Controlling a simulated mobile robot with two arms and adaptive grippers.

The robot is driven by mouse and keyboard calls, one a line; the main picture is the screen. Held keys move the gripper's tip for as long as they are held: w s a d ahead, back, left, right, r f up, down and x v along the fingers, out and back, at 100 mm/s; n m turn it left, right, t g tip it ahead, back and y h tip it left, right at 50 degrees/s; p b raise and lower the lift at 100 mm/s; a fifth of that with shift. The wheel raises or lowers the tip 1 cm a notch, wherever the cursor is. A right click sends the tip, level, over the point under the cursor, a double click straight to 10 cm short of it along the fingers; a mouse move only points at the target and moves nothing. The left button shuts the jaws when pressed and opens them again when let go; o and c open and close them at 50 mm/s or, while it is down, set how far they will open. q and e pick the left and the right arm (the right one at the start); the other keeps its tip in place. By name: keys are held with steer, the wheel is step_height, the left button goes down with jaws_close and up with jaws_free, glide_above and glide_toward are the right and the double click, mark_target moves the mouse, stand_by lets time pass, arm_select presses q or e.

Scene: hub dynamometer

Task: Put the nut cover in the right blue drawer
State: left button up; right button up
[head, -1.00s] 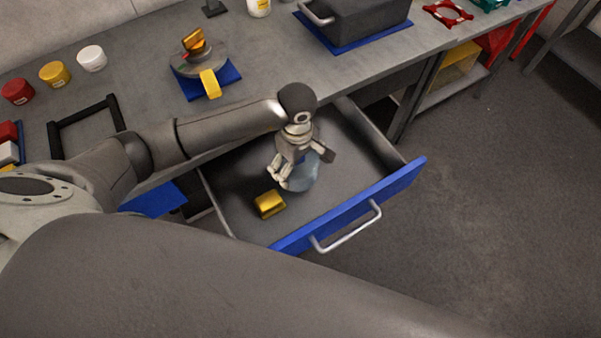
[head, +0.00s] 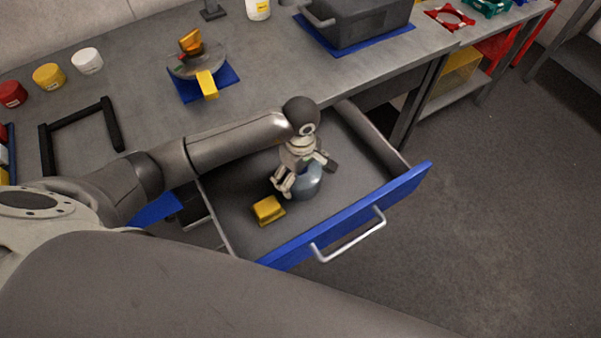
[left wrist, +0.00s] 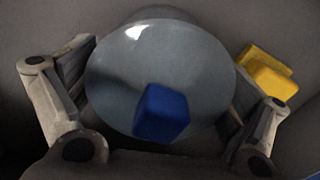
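A round grey-blue cover (head: 311,183), which I take for the nut cover, is within the open right blue drawer (head: 345,222). In the left wrist view the cover (left wrist: 115,85) shows as a smooth dome with a blue block-shaped knob (left wrist: 162,112). My left gripper (head: 305,177) is just above it, pointing down. In the left wrist view its fingers (left wrist: 160,90) are spread wide on either side of the dome, not closed on the knob. I cannot tell whether the pads touch the dome's sides. My right gripper is not in view.
A yellow block (head: 268,209) lies in the drawer, left of the cover. The bench above holds a round fixture with yellow parts (head: 196,66) on a blue mat, a black frame (head: 82,128), several jars and a grey bin (head: 357,22). Floor at right is clear.

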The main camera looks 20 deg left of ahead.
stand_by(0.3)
arm_select(q)
step_height(320, 180, up, 12)
steer(key=shift+r, duration=0.2)
stand_by(0.3)
stand_by(1.2)
